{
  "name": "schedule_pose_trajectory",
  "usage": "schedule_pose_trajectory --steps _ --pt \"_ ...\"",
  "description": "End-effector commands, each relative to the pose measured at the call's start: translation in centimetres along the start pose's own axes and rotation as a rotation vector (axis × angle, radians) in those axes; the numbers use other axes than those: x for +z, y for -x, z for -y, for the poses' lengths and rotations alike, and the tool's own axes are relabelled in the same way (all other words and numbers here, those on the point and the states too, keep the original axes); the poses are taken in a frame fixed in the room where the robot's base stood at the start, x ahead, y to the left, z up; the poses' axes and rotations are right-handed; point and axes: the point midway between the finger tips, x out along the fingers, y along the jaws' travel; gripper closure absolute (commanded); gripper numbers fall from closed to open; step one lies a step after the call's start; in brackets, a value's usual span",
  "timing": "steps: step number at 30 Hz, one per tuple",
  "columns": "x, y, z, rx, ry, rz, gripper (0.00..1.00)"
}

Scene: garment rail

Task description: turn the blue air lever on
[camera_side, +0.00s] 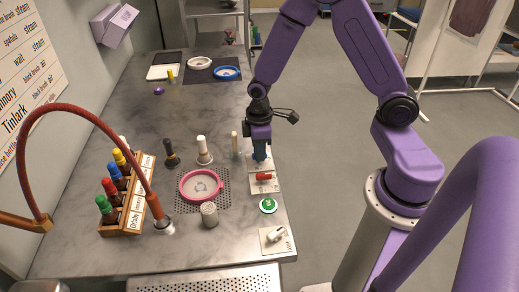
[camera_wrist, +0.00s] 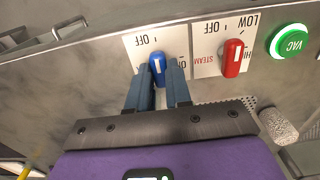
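The blue air lever (camera_wrist: 157,65) is on a white plate (camera_wrist: 135,48) with OFF printed above it and ON, partly covered, at its right. A white line on the lever runs roughly up and down in the wrist view. My gripper (camera_wrist: 159,72) has one finger on each side of the lever, with the lever filling the narrow gap. It looks shut on the lever, though the contact is partly hidden. In the side view my gripper (camera_side: 260,157) points down at the back plate near the table's right edge and hides most of the lever.
A red steam lever (camera_wrist: 232,58) sits close beside the blue one. A green VAC button (camera_wrist: 289,42) is beyond it. A white lever (camera_side: 275,235) is at the front corner. A pink hoop (camera_side: 201,172), white-capped post (camera_side: 203,145) and rack of coloured bottles (camera_side: 124,222) stand left.

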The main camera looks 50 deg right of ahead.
Motion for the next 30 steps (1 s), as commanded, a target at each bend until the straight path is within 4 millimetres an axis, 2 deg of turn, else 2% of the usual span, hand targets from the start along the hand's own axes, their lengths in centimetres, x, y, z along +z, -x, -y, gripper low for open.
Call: schedule_pose_trajectory --steps 8,14,30 --pt "-0.01 0.04 0.06 -0.001 -0.038 0.001 1.00" --pt "-0.02 0.06 0.05 0.000 -0.145 0.001 1.00" --pt "-0.02 0.06 0.06 0.000 -0.641 0.001 1.00"
